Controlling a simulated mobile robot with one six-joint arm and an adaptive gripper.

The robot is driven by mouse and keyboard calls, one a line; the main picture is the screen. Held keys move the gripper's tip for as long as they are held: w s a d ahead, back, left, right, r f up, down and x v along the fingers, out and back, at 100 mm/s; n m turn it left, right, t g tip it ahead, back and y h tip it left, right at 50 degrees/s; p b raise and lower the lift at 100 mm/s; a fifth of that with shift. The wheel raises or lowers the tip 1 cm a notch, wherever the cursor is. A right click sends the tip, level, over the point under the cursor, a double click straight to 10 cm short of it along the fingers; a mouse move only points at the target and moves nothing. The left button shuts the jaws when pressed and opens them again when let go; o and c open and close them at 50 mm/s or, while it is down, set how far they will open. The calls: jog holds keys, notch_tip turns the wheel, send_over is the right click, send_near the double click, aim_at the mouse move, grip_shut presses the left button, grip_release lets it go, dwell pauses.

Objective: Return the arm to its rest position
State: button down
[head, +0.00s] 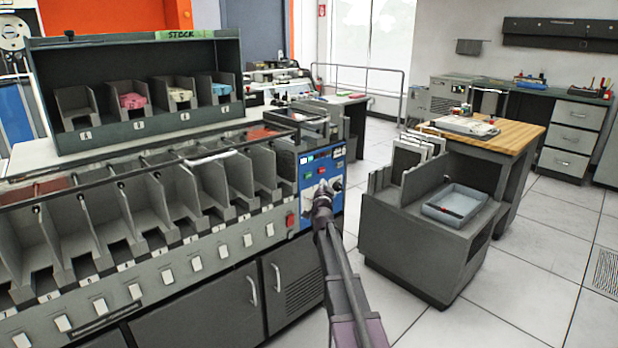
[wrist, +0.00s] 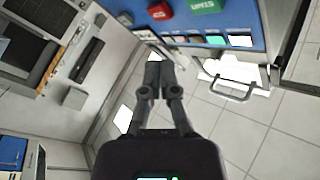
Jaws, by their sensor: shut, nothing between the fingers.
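My gripper (head: 322,190) is in front of the blue control panel (head: 312,172) at the right end of the grey card-sorting machine. In the wrist view my gripper (wrist: 153,78) has its two dark fingers together, with nothing held between them. The blue panel also shows in the wrist view (wrist: 225,22), with a red button (wrist: 160,11) and a green button (wrist: 207,5) above a row of lit keys. The fingertips appear apart from the panel, though the gap is hard to judge. My arm reaches up from the bottom of the head view.
The sorter's row of pockets (head: 140,205) runs along the left. A dark shelf marked STOCK (head: 190,118) holds pink, cream and blue cards above it. A grey cart (head: 410,235) with a tray (head: 436,212) stands to the right. Open tiled floor (head: 520,290) lies at the lower right.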

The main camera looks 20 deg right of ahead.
dwell(0.6)
jog(key=s+a+f+n+g+y, duration=0.3)
jog(key=s+a+f+n+y, duration=0.25)
jog(key=a, duration=0.55)
jog(key=s+a+f+n+g+y, duration=0.3)
jog(key=s+a+f+n+y, duration=0.25)
jog(key=a, duration=0.55)
jog(key=s+a+f+g+h, duration=0.1)
jog(key=s+a+f+g, duration=0.2)
jog(key=s, duration=0.7)
jog(key=s+a+f+n+g+h, duration=0.1)
jog(key=s+f+g, duration=0.3)
jog(key=s, duration=0.5)
jog(key=s+a+f+g+h, duration=0.15)
jog(key=s+g, duration=0.35)
jog(key=s, duration=0.5)
notch_tip(320, 180, up, 30)
jog(key=p, duration=3.1)
jog(key=shift+w+f+y, duration=0.2)
jog(key=shift+w+y, duration=0.1)
jog(key=shift+y, duration=0.05)
jog(key=shift+s+a, duration=0.1)
